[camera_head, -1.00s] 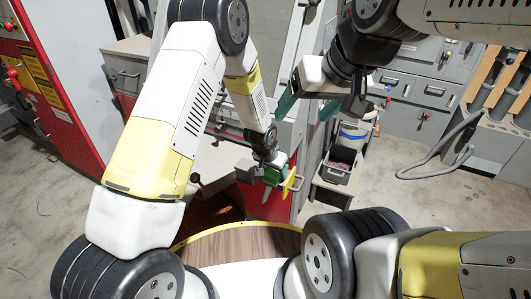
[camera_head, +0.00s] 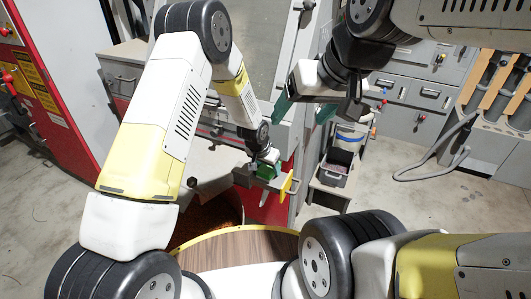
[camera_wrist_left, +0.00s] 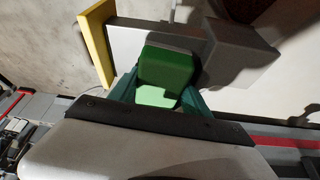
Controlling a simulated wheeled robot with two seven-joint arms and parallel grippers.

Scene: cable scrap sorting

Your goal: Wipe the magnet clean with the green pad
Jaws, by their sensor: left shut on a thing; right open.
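The magnet (camera_wrist_left: 130,48) is a grey bar with a yellow plate (camera_wrist_left: 97,45) at one end, across the top of the left wrist view. In the head view its yellow plate (camera_head: 286,186) shows at the centre. My left gripper (camera_head: 265,168) is shut on the green pad (camera_wrist_left: 168,70), held between teal fingers. The pad overlaps the bar in the wrist view; whether they touch I cannot tell. Part of the bar is hidden behind the pad. My right gripper (camera_head: 304,110) is open and empty, above and to the right of the left one.
A grey and red machine (camera_head: 270,208) stands just behind the magnet. A dark bin (camera_head: 335,170) sits on a low stand to the right. A round wood-topped table (camera_head: 240,248) is in front.

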